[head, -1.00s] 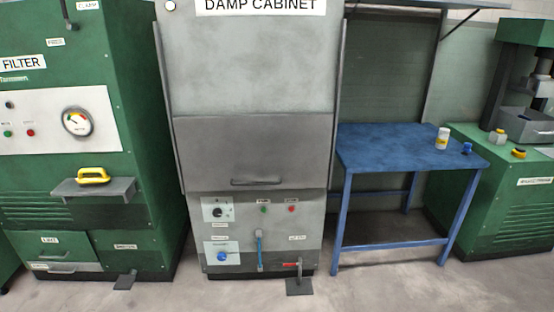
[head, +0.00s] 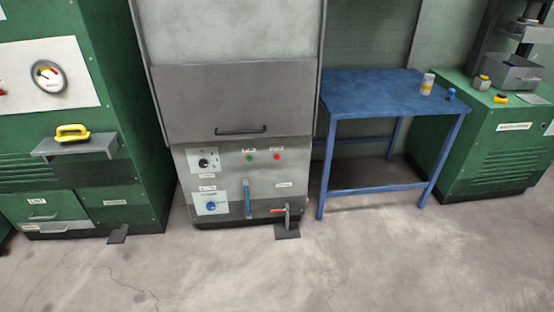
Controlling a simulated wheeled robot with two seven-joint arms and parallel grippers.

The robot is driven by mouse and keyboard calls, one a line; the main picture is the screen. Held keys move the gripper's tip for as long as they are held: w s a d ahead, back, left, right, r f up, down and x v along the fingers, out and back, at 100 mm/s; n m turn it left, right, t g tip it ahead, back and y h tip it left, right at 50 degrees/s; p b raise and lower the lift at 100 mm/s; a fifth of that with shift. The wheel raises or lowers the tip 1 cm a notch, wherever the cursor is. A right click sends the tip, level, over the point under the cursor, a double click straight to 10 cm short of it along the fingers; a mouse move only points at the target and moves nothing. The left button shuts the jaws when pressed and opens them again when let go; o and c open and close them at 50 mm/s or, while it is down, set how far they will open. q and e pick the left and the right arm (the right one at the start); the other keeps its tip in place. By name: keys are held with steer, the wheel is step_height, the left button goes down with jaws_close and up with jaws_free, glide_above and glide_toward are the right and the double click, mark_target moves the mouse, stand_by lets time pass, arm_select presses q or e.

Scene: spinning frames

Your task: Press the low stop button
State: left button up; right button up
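A small red button (head: 277,156) sits on the lower grey panel of the damp cabinet (head: 240,170), right of a small green button (head: 249,157). Each has a small label above it, too small to read. The panel also holds a black knob (head: 203,162), a blue knob (head: 211,206), a blue upright handle (head: 247,198) and a red-handled valve (head: 280,211). Another red button (head: 2,93) shows at the left edge on the green filter machine. Neither of my grippers is in view.
A blue table (head: 385,95) stands right of the cabinet, with a white and yellow bottle (head: 427,84) on it. A dark foot pedal (head: 287,231) juts out at the cabinet's base, another pedal (head: 117,234) by the green machine (head: 120,130). The floor in front is clear.

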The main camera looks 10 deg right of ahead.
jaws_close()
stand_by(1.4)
